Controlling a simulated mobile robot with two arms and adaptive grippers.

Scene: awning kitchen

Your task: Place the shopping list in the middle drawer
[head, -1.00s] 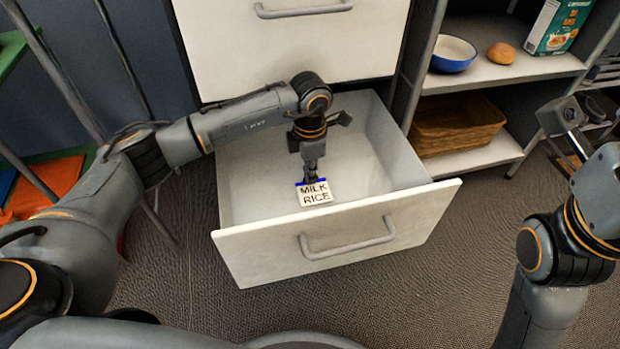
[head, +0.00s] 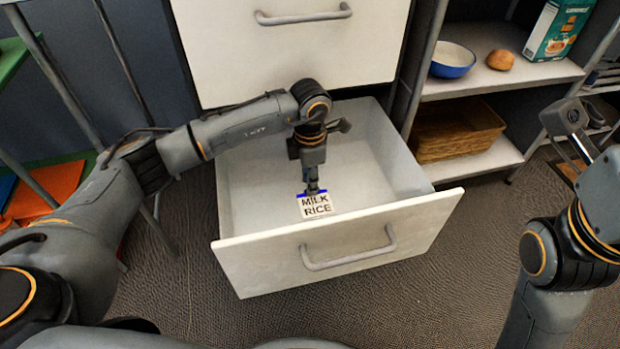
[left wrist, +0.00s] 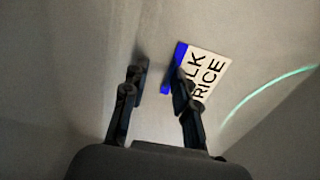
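The shopping list (head: 317,210) is a small white card with a blue top edge and the words MILK and RICE. It appears to lie on the floor of the open drawer (head: 250,190), near the front panel. My left gripper (head: 312,191) points down into the drawer at the blue edge. In the left wrist view its fingers (left wrist: 158,85) are apart. The list (left wrist: 212,68) shows behind the right finger, which hides part of the card, and nothing is clasped between the fingers. My right gripper (head: 572,125) is raised at the far right; its finger opening is unclear.
A closed drawer (head: 290,60) is above the open one. A shelf at the right holds a blue bowl (head: 452,62), a bun (head: 500,60), a box (head: 558,28) and a basket (head: 455,135). The rest of the open drawer is bare.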

